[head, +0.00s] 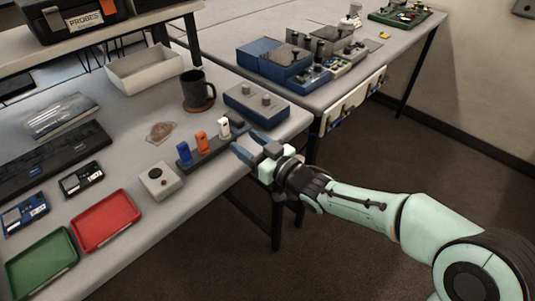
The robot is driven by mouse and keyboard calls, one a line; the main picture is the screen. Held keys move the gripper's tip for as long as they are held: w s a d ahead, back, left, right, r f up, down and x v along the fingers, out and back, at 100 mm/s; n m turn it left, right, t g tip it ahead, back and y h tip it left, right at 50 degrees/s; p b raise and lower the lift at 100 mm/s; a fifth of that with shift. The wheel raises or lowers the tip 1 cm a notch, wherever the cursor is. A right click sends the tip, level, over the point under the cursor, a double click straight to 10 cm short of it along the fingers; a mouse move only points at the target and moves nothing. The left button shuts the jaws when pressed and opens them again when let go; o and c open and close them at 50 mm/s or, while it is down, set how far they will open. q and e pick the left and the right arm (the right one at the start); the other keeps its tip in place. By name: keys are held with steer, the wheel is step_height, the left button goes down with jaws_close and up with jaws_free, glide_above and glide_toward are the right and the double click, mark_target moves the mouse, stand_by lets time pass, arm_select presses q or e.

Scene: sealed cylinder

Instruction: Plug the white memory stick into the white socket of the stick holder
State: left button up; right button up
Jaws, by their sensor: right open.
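The stick holder (211,146) is a dark bar near the front edge of the grey table. A blue stick (184,152), an orange stick (201,141) and the white memory stick (225,127) stand upright along it, the white one at the right end. How deep the white stick sits, and its white socket, cannot be made out at this size. My right gripper (243,144) reaches in from the right, its blue fingers apart and empty. It is just right of the white stick, beside the holder's right end. My left gripper is not in view.
A small box with a dark button (160,180) is left of the holder.

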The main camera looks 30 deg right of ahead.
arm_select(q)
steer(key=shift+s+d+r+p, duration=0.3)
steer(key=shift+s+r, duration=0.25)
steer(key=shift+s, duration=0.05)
arm_select(e)
steer(key=v, duration=0.6)
steer(key=shift+s, duration=0.2)
steer(key=shift+f, duration=0.1)
